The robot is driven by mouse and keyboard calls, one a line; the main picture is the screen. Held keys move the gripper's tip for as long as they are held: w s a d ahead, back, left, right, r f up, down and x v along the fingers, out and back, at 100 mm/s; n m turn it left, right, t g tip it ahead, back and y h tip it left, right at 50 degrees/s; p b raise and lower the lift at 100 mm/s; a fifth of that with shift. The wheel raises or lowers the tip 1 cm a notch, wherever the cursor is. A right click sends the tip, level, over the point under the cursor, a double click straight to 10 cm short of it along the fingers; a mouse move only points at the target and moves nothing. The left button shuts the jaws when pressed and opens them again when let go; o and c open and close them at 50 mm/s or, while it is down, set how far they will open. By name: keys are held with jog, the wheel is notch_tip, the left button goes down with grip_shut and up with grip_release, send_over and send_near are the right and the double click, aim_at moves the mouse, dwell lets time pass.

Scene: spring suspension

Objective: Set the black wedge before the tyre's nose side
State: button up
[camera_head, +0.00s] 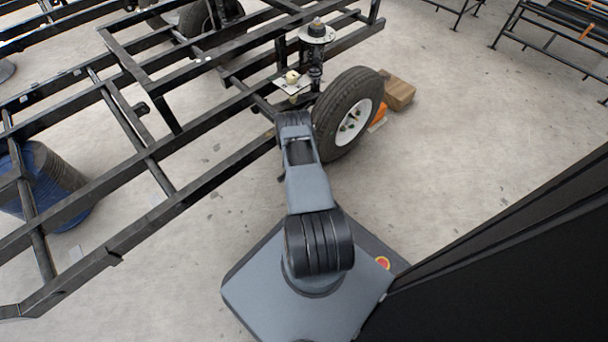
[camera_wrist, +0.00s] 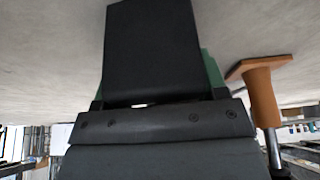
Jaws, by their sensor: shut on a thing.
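The black wedge (camera_wrist: 153,50) fills the upper middle of the wrist view, showing a broad dark face. My gripper (camera_wrist: 158,98) is shut on it, with green finger parts showing at its sides. The tyre (camera_head: 330,112) stands upright on the floor in the head view, with a white hub on its right side. My arm reaches towards the near left side of the tyre. The gripper and wedge are hidden behind my arm in the head view. I cannot tell how far the wedge is from the tyre.
An orange piece (camera_head: 379,117) lies on the floor against the tyre's right side, beside a brown block (camera_head: 398,92). The black steel frame (camera_head: 150,150) spans the left. An orange-brown post-like thing (camera_wrist: 262,95) is at the wrist view's right.

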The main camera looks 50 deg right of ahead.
jog(key=shift+w+f+b, duration=0.1)
jog(key=shift+f+b, duration=0.3)
jog(key=shift+f, duration=0.2)
jog(key=o, duration=1.3)
jog(key=shift+f, duration=0.15)
jog(key=shift+p+v, duration=0.8)
jog(key=a+p, duration=0.2)
jog(key=a, duration=0.1)
jog(key=a+p, duration=0.3)
jog(key=a, duration=0.1)
jog(key=a+p, duration=0.3)
jog(key=shift+w+a, duration=0.3)
jog(key=shift+w, duration=0.05)
jog(key=shift+a, duration=0.65)
